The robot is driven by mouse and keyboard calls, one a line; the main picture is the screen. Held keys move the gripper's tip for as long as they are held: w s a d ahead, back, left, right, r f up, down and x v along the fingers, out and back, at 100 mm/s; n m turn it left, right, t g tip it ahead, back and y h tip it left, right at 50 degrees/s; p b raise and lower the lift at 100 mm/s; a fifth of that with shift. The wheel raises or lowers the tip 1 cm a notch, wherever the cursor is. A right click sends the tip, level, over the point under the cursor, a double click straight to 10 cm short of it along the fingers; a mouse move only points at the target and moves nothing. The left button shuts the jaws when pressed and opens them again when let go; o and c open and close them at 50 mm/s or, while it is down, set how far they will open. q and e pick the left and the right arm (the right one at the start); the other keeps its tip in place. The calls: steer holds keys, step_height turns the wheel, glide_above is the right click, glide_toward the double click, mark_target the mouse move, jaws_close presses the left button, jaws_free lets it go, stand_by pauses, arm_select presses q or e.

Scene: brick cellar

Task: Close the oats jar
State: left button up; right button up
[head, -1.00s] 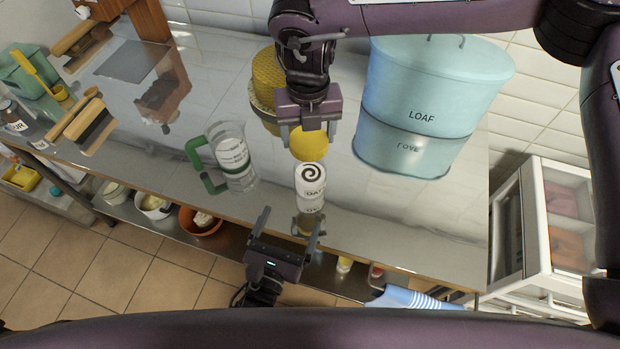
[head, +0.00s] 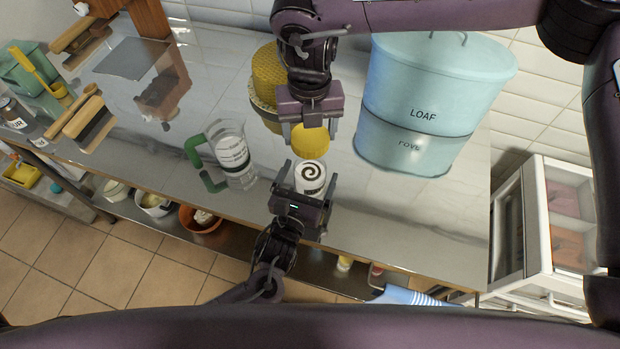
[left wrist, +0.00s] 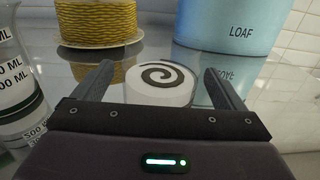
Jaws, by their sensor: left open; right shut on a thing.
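The oats jar (head: 310,181) is a small white jar standing upright on the shiny worktop, with a dark spiral showing at its top. It also shows in the left wrist view (left wrist: 160,80). My left gripper (head: 306,172) is open, with its fingers on either side of the jar; I cannot tell whether they touch it. It also shows in the left wrist view (left wrist: 157,80). My right gripper (head: 309,130) is shut on a yellow lid (head: 309,140), held just behind and above the jar.
A glass measuring jug (head: 231,155) with a green handle stands left of the jar. A yellow woven cake-like item (head: 268,85) is behind. A large blue LOAF bin (head: 420,105) stands right. The worktop's front edge (head: 370,272) is close to the jar.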

arm_select(q)
steer(key=c, duration=1.5)
steer(key=shift+o, duration=0.2)
arm_select(e)
steer(key=shift+f, duration=2.5)
steer(key=shift+f, duration=0.9)
steer(key=shift+f, duration=0.5)
